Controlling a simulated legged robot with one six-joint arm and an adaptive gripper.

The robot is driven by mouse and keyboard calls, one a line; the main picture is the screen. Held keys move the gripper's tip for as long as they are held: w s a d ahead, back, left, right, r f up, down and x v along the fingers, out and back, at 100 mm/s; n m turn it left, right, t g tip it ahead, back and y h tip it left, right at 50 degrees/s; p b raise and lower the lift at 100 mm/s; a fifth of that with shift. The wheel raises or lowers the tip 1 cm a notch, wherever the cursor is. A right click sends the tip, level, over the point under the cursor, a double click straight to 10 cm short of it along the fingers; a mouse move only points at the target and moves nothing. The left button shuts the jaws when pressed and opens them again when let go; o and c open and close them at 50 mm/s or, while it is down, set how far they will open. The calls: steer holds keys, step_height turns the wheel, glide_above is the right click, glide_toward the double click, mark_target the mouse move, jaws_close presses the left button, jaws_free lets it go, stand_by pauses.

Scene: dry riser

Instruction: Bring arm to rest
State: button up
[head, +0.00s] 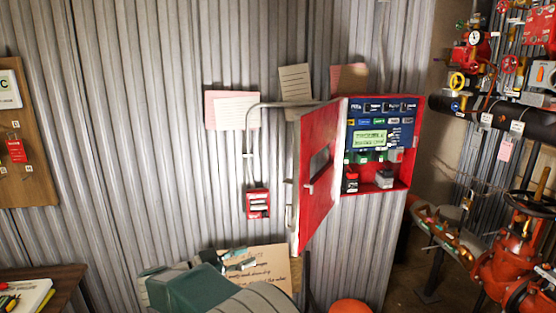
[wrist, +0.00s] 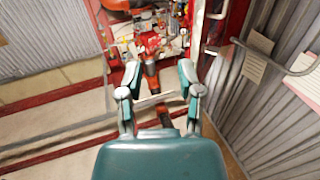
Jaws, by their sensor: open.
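My gripper (head: 238,258) shows at the lower middle of the head view, low in front of the corrugated wall. Its green-grey housing and part of my arm are in view below the cabinet. In the wrist view my gripper (wrist: 158,95) has its two fingers spread apart with nothing between them. Red valve pipework (wrist: 150,45) lies beyond the fingertips in that view, apart from them.
A red cabinet (head: 408,182) on the wall stands with its door (head: 317,180) swung open toward me. A small red call box (head: 257,203) is left of the door. Red pipes and valves (head: 515,250) fill the right side. A wooden table (head: 60,280) is at lower left.

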steer(key=w+d+r+n+t+y, duration=0.2)
steer(key=d+r+n+t+y, duration=0.2)
steer(key=r+y, duration=0.35)
steer(key=w+d+r+n+t+y, duration=0.2)
steer(key=d+r+n+t+y, duration=0.25)
steer(key=r+y, duration=0.35)
steer(key=s+d+f+n+g, duration=0.1)
steer(key=s+d+f+g, duration=0.3)
steer(key=s, duration=0.6)
steer(key=s+d+f+n+g, duration=0.1)
steer(key=s+d+f+g, duration=0.3)
steer(key=s, duration=0.7)
steer(key=s+d+f+n+g, duration=0.1)
steer(key=s+d+f+g, duration=0.3)
steer(key=s, duration=0.7)
steer(key=d+f, duration=0.2)
steer(key=d, duration=0.1)
steer(key=shift+s+f+n, duration=0.25)
steer(key=shift+f+n, duration=0.1)
